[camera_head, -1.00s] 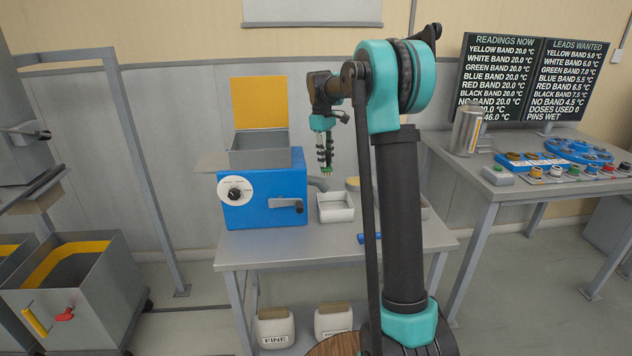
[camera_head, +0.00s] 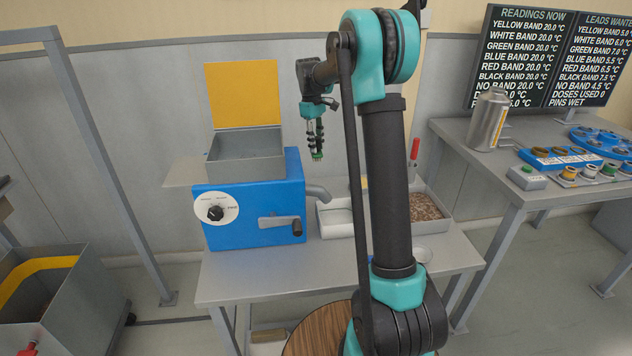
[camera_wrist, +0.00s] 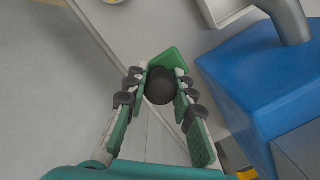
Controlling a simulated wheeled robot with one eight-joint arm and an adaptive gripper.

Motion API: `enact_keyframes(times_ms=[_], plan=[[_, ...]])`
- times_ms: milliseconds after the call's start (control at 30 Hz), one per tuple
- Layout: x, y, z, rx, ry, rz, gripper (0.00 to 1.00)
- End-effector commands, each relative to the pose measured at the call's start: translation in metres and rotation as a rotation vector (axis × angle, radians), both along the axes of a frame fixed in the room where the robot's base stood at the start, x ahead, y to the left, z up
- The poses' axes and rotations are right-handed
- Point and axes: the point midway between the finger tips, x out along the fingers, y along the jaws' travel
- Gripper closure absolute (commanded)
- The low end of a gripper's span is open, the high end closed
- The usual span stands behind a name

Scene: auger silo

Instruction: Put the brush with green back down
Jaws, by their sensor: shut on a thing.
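My gripper (camera_head: 315,140) hangs above the table, just right of the blue machine's grey open hopper. In the wrist view my gripper (camera_wrist: 160,92) is shut on the brush, with fingers on both sides of its dark round handle (camera_wrist: 160,86). A green block-shaped part of the brush (camera_wrist: 172,60) shows beyond the handle. In the head view the brush (camera_head: 317,157) is small at the fingertips, with pale bristles at its lower end. It is held in the air, apart from the table (camera_head: 330,268).
The blue machine (camera_head: 250,225) with dial, crank and spout stands on the table's left. A white tray (camera_head: 325,230) sits beside its spout. A tray of brown grains (camera_head: 425,207) is partly behind my arm. A metal canister (camera_head: 487,122) stands on the right bench.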

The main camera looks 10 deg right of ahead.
Motion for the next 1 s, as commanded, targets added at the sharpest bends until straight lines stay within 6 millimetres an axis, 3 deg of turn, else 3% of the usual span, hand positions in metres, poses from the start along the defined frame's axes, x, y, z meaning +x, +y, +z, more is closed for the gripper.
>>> enact_keyframes(times_ms=[200, 400, 1000], plan=[[0.0, 0.0, -0.055, 0.0, 0.0, 0.0, 1.0], [0.0, 0.0, -0.096, 0.0, 0.0, 0.0, 1.0], [0.0, 0.0, -0.151, 0.0, 0.0, 0.0, 1.0]])
